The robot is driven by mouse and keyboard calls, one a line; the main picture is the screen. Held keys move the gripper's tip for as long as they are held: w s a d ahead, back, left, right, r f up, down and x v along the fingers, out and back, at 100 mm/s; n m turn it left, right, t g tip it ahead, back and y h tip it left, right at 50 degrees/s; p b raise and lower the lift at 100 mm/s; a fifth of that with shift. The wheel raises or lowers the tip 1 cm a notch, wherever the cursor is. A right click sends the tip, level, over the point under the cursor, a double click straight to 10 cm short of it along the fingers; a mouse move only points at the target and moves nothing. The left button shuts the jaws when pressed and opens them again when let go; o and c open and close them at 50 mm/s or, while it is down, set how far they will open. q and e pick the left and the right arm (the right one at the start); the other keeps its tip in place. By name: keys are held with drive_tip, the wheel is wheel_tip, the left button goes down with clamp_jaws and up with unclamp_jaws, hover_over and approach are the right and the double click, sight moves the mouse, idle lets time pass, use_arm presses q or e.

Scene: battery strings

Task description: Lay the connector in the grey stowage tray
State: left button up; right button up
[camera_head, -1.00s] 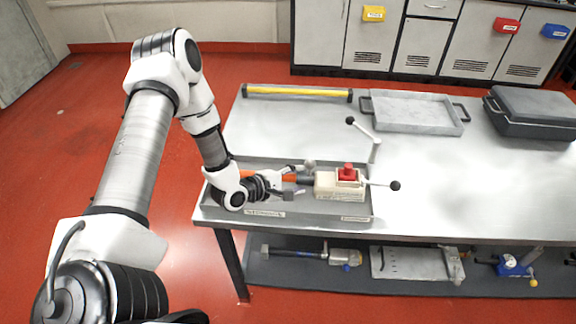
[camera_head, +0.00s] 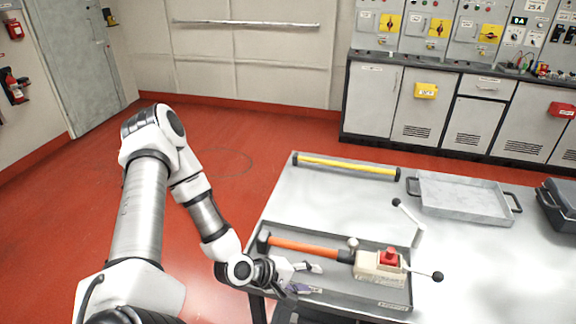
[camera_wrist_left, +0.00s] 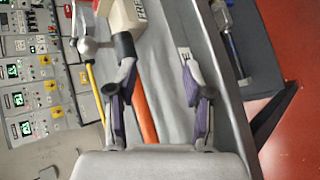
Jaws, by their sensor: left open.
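The connector, an orange length with dark ends (camera_head: 303,246), lies along the dark grey tray (camera_head: 335,284) at the table's near left corner. Its dark right end is close to a beige block (camera_head: 378,268) with a red knob; I cannot tell whether they touch. In the left wrist view the orange part (camera_wrist_left: 145,118) and dark cylinder (camera_wrist_left: 123,45) show near the left finger. My left gripper (camera_head: 308,279) is open and empty, at the tray's front side, nearer me than the connector. It also shows in the left wrist view (camera_wrist_left: 158,72). My right gripper is not in view.
A lighter grey tray with handles (camera_head: 462,198) stands at the back right, beside a dark case (camera_head: 558,205). A yellow bar (camera_head: 347,166) lies along the back edge. Levers with black balls (camera_head: 437,276) rise by the block. The table's middle right is clear.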

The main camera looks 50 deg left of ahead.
use_arm(q)
drive_tip(key=s+d+f+m+g+y, duration=0.2)
drive_tip(key=s+d+f+m+g, duration=0.2)
drive_tip(key=s+m, duration=0.3)
drive_tip(key=s+d+f+m+g+y, duration=0.2)
drive_tip(key=s+d+f+m+g, duration=0.2)
drive_tip(key=s+f+m+g, duration=0.2)
drive_tip(key=s+m, duration=0.2)
drive_tip(key=s, duration=0.1)
drive_tip(key=shift+s+d+f+m, duration=0.25)
drive_tip(key=shift+s+d+m, duration=0.05)
drive_tip(key=shift+d, duration=0.1)
drive_tip(key=shift+o, duration=0.6)
drive_tip(key=shift+w, duration=0.1)
